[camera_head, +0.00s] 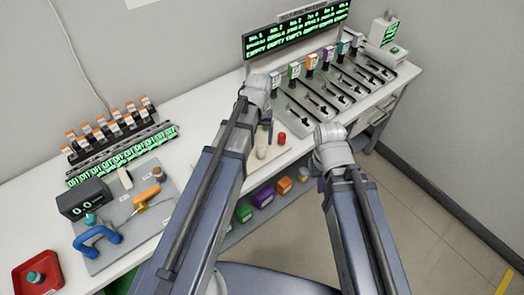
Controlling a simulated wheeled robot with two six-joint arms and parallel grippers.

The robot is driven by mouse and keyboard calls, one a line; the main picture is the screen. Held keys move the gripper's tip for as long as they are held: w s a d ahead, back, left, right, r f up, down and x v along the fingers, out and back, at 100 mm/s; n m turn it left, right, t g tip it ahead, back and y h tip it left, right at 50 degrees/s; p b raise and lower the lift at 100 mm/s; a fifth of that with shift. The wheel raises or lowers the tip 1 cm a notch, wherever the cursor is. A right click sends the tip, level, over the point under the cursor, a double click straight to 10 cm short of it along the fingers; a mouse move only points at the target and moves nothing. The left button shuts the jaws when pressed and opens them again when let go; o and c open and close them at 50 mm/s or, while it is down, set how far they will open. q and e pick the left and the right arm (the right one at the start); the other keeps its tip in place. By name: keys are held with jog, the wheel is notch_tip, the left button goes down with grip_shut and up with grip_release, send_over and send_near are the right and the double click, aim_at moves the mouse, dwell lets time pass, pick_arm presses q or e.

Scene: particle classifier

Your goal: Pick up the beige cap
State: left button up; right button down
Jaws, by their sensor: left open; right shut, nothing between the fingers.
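A small beige cap (261,153) stands on a light mat on the white bench, near the bench's front edge. A red cap (281,138) stands to its right. My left gripper (268,132) is open and points down just above and behind the beige cap, apart from it as far as I can tell; its fingers are small and partly hidden by the wrist. My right gripper (331,142) is shut and empty, in front of the bench to the right; its fingers are mostly hidden behind its wrist.
Slotted rails (318,93) with coloured-top units stand at the back right under a green-text display (296,30). At left are a rack of orange-topped vials (110,125), a grey board (130,215) with tools and a red tray (38,272). Coloured boxes (263,198) sit below the bench.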

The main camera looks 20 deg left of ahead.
aim_at(261, 147)
pick_arm(q)
jog(key=shift+w+f+b, duration=0.1)
jog(key=shift+f+b, duration=0.6)
jog(key=shift+f, duration=0.3)
jog(key=shift+f, duration=0.1)
jog(key=f+b, duration=0.5)
jog(key=shift+w+d, duration=0.1)
jog(key=shift+w, duration=0.3)
grip_shut()
